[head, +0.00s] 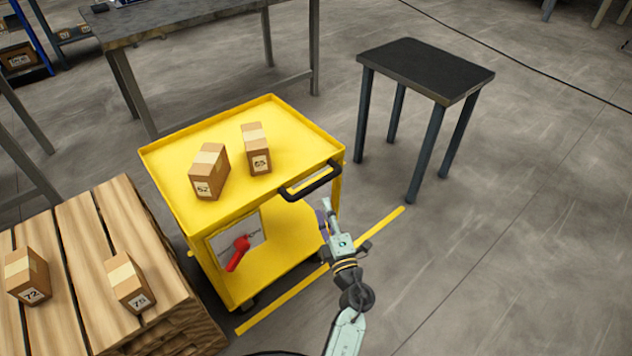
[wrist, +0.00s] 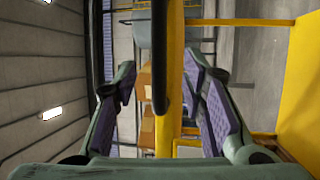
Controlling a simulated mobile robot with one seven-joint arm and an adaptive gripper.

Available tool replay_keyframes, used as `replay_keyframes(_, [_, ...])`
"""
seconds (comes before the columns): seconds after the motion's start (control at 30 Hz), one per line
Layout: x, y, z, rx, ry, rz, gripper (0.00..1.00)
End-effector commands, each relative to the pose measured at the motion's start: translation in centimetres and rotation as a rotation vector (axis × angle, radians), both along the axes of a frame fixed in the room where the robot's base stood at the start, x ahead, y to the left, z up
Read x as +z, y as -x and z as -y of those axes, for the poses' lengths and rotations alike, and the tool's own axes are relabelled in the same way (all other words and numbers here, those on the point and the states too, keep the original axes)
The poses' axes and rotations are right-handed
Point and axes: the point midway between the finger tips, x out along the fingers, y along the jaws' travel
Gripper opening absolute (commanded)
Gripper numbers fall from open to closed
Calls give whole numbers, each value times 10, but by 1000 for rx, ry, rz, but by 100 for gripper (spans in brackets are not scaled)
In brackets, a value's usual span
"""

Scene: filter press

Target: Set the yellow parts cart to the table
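The yellow parts cart (head: 235,205) stands mid-view in the head view, with two boxes on its top and a black handle (head: 311,184) on its right end. A red lever (head: 238,253) is on its near side. My gripper (head: 326,208) is close to the handle, slightly below it in the picture. In the wrist view my gripper (wrist: 165,100) is open, and the black handle (wrist: 160,55) shows between its spread fingers; contact cannot be told. A grey table (head: 190,12) stands behind the cart, and a small black-topped table (head: 425,68) stands to the right.
A wooden pallet (head: 85,240) with two boxes lies close to the cart's left. Yellow floor lines (head: 385,222) run beside the cart. The floor at the right and front right is clear. A cable (head: 500,52) crosses the floor at the back right.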

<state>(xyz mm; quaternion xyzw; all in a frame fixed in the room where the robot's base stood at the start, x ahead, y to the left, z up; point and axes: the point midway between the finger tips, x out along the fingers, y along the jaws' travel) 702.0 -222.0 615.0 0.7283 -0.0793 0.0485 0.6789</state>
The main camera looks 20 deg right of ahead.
Motion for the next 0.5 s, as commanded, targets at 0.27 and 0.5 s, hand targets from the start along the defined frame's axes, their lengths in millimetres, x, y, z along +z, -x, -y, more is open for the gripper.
replay_keyframes(0.27, [13,-54,3,1,0,3,38])
replay_keyframes(0.5, [17,-82,5,0,-1,3,38])
